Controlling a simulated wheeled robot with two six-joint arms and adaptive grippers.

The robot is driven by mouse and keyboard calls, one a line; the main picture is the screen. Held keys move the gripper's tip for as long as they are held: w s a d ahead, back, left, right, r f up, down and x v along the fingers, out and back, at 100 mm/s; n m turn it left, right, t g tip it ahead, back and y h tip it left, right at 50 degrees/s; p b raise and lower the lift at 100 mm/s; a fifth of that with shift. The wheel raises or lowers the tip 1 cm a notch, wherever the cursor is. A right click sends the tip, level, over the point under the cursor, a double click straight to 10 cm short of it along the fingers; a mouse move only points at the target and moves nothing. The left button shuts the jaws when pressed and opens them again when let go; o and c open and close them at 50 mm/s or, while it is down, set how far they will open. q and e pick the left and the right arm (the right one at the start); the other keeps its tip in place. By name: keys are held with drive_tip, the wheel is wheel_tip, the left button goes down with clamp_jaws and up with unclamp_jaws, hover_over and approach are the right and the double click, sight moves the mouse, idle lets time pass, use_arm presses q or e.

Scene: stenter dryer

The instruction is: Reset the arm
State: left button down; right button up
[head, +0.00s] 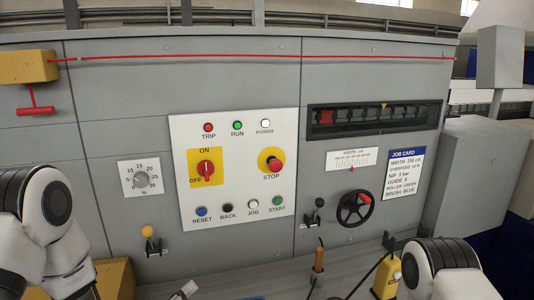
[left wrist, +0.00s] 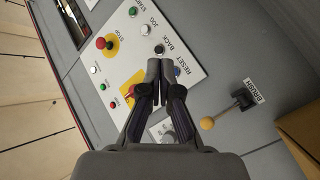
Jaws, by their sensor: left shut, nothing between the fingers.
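My left gripper (left wrist: 160,68) shows in the left wrist view. Its two fingers are together with nothing between them. They appear in front of the white control panel (left wrist: 185,25), beside the blue RESET button (left wrist: 177,71) and the black BACK button (left wrist: 159,49); I cannot tell how far off the panel they are. In the head view my left arm (head: 45,200) is at the lower left and its fingers cannot be made out. My right arm (head: 440,260) shows at the lower right, with its gripper out of view.
The white panel (head: 240,125) has a red switch (head: 205,169) and a red STOP knob (head: 276,164). A yellow-knobbed lever (head: 147,231), a dial (head: 141,179) and a black handwheel (head: 355,208) are on the grey machine front. A red cord (head: 250,56) runs across its top.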

use_arm(q)
drive_tip(key=s+a+f+g+y, duration=0.1)
drive_tip(key=s+f+g+y, duration=0.1)
drive_tip(key=s+f, duration=0.3)
drive_tip(key=s+a+f+m+g+y, duration=0.1)
drive_tip(key=s+f+g, duration=0.15)
drive_tip(key=f, duration=0.55)
drive_tip(key=s+a+f+g+y, duration=0.2)
drive_tip(key=s+f+g, duration=0.1)
drive_tip(key=f, duration=0.3)
drive_tip(key=s+a+f+m+g+y+b, duration=0.1)
drive_tip(key=s+f+g, duration=0.3)
drive_tip(key=s, duration=0.6)
drive_tip(key=s+a+f+m+g+y+b, duration=0.1)
drive_tip(key=s+a+f+g+b, duration=0.1)
drive_tip(key=s+f, duration=0.6)
drive_tip(key=shift+s+g+y, duration=0.4)
drive_tip(key=shift+s+g, duration=0.45)
drive_tip(key=shift+s, duration=0.35)
use_arm(e)
wheel_tip(320, 180, down, 4)
drive_tip(key=shift+w+r, duration=0.15)
drive_tip(key=shift+r, duration=0.05)
use_arm(q)
drive_tip(key=shift+a, duration=0.1)
